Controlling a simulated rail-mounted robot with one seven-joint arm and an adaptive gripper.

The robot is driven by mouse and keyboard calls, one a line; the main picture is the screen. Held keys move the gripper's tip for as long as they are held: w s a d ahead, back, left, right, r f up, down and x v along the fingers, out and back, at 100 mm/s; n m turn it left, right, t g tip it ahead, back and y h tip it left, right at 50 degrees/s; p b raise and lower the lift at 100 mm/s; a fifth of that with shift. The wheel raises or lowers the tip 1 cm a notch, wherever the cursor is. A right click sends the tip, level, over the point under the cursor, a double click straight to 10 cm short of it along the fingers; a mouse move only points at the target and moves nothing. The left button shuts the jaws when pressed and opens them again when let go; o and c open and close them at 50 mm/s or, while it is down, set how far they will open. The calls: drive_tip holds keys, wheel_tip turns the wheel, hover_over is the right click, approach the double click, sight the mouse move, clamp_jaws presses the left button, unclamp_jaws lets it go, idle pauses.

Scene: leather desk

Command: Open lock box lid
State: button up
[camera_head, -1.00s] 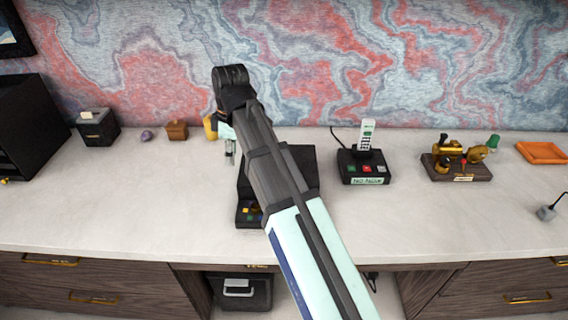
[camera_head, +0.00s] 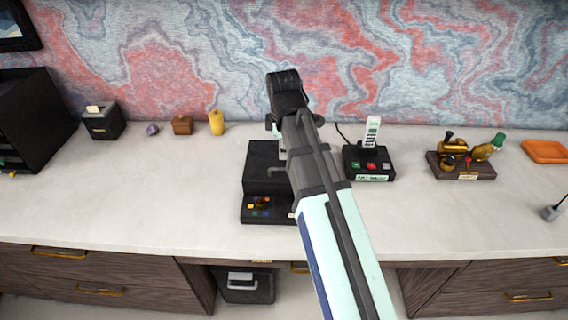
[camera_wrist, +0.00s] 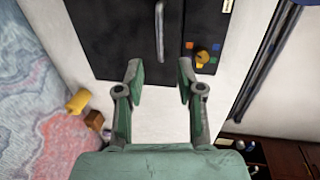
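The lock box is most likely the black box (camera_head: 262,160) on the desk, with a front panel of coloured buttons and a knob. My arm hides its right side in the head view. In the wrist view its dark lid (camera_wrist: 110,40) fills the upper middle, with a curved metal handle (camera_wrist: 160,32) on it. The lid looks shut. My gripper (camera_wrist: 160,72) is open and empty. Its two fingertips are spread to either side of the handle's line, with the handle ahead of them and no visible contact. In the head view the fingers are mostly hidden by my arm.
A black phone base (camera_head: 369,162) stands right of the box. A brass device on a wooden base (camera_head: 460,166) and an orange tray (camera_head: 545,151) are farther right. A yellow cylinder (camera_head: 216,122), a small wooden box (camera_head: 182,125) and a black box (camera_head: 103,121) stand left. The front left desk is clear.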

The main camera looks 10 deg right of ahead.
sight(284, 168)
drive_tip(key=f, duration=0.3)
drive_tip(key=w+f, duration=0.1)
drive_tip(key=f, duration=0.5)
drive_tip(key=shift+w+d+p, duration=0.2)
drive_tip(key=shift+w+p, duration=0.15)
drive_tip(key=shift+p, duration=0.05)
drive_tip(key=shift+r, duration=0.1)
clamp_jaws()
